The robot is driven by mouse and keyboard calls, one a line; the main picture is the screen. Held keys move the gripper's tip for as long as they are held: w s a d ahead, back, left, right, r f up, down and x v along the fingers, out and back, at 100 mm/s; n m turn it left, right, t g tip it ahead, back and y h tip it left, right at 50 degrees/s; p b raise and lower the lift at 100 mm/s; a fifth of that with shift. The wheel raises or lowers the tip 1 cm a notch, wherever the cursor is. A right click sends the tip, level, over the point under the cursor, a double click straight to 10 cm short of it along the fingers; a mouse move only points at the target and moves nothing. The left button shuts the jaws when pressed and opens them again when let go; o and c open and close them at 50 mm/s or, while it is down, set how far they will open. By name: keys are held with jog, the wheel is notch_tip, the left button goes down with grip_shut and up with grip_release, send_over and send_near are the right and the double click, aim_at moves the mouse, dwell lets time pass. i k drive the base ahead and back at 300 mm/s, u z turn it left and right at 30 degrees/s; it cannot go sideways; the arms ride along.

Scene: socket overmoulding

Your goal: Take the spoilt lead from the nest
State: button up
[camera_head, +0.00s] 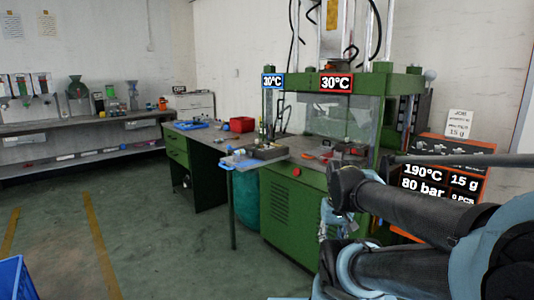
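A green moulding press (300,207) stands right of centre, with a clear guard (340,117) above its work table. Small grey and red parts (348,151) sit on the press table, too small to tell which is the nest. I cannot make out the spoilt lead. My arm comes in from the right, in front of the press, and covers part of its front right side. I cannot make out my gripper's fingers in this view.
A side table (240,163) with a dark tray (268,152) adjoins the press on the left. A green bench (207,158) with a red bin (242,124) stands behind. A blue crate (14,280) is at lower left. The floor (150,235) left of the press is clear.

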aim_at(240, 152)
jog(key=z, duration=2.4)
jog(key=k, duration=1.3)
jog(key=u, duration=1.55)
jog(key=i, duration=0.95)
jog(key=u, duration=0.05)
